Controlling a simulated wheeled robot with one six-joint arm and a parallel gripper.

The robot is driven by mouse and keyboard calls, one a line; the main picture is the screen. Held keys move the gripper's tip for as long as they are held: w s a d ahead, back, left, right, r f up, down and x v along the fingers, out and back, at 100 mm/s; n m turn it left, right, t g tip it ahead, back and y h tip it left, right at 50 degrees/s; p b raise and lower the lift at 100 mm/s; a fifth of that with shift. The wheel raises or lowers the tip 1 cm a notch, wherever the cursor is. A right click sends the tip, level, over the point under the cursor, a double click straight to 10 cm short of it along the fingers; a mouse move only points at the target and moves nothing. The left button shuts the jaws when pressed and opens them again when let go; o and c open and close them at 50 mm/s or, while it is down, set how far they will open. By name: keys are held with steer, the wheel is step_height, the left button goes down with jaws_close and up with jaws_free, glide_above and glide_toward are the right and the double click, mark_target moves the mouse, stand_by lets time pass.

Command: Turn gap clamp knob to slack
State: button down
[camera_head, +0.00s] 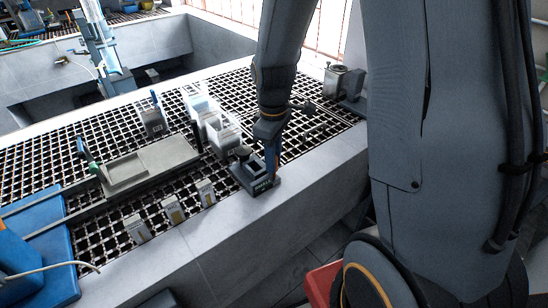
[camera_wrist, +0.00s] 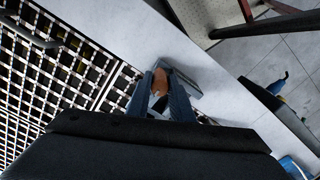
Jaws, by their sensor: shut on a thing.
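My gripper (camera_head: 270,166) points down at a small dark device with a lettered front (camera_head: 262,185), on the front ledge beside the grating. In the wrist view my two blue fingers (camera_wrist: 163,92) close around an orange-brown rounded knob (camera_wrist: 160,80); it appears to be the gap clamp knob. Part of the knob is hidden by the fingers. The grey body of the device (camera_wrist: 183,84) shows beside the right finger. In the head view the fingers hide the gripped knob. A dark round cap (camera_head: 243,152) stands on the device left of my gripper. The knob's angle cannot be told.
A grey tray (camera_head: 150,165) and several small labelled blocks lie farther left. A metal canister (camera_head: 335,80) stands at the back right. The pale front ledge (camera_head: 205,240) is clear.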

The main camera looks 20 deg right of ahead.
steer(key=c, duration=1.6)
jaws_free()
steer(key=shift+o, duration=0.2)
steer(key=shift+r+b, duration=0.85)
steer(key=shift+r, duration=3.1)
